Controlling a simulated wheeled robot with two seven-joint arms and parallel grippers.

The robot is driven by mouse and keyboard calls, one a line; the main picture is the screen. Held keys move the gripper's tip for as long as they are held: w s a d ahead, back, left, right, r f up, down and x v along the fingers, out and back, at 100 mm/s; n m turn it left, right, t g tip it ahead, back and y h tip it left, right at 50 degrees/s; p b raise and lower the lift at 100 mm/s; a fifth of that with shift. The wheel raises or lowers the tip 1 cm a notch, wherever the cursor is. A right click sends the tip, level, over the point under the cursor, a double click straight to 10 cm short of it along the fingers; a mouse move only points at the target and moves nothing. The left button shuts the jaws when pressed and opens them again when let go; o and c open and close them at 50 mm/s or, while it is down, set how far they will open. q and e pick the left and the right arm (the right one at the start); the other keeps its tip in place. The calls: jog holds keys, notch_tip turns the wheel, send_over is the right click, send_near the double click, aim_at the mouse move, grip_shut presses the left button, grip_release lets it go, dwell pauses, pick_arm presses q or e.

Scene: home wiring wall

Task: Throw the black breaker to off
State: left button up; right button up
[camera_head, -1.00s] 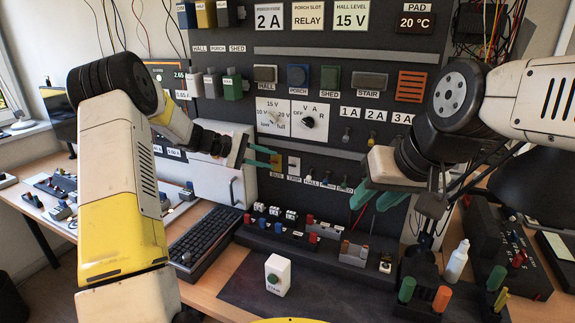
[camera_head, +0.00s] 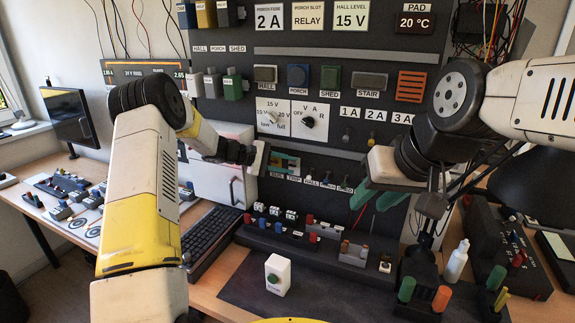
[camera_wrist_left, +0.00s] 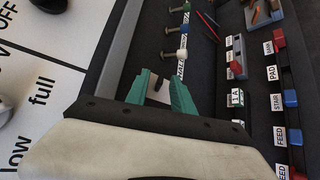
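My left gripper (camera_head: 285,162) is at the wall panel, over the spot above the BUS and TRIP labels. In the left wrist view its teal fingers (camera_wrist_left: 160,82) are apart, with a small dark and pale fitting (camera_wrist_left: 157,88) of the panel between them. I cannot tell whether the fingers touch it. The black breaker cannot be told for certain; the gripper covers much of that spot. My right gripper (camera_head: 377,197) is in front of the panel further right, its teal fingers apart and empty.
A row of small toggles, including a white one (camera_wrist_left: 182,54), runs beside the left gripper. A white cabinet door (camera_head: 215,180) stands close left of it.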

pick_arm(q)
jog(key=shift+c, duration=0.2)
grip_shut()
jog(key=shift+f, duration=0.1)
jog(key=shift+s+a+f+m+t+h, duration=0.15)
jog(key=shift+f+m+t+h, duration=0.2)
jog(key=shift+m+t+h, duration=0.2)
notch_tip(320, 180, down, 3)
jog(key=m+t+h, duration=0.2)
jog(key=m+h, duration=0.2)
jog(key=shift+m+h, duration=0.25)
jog(key=shift+m, duration=0.1)
jog(key=shift+f+m+h, duration=0.25)
jog(key=shift+m+h, duration=0.3)
jog(key=shift+m, duration=0.2)
jog(key=shift+f+m+h, duration=0.25)
jog(key=shift+m+h, duration=0.3)
jog(key=shift+m, duration=0.2)
jog(key=shift+g, duration=0.35)
jog(key=shift+o, duration=0.2)
grip_release()
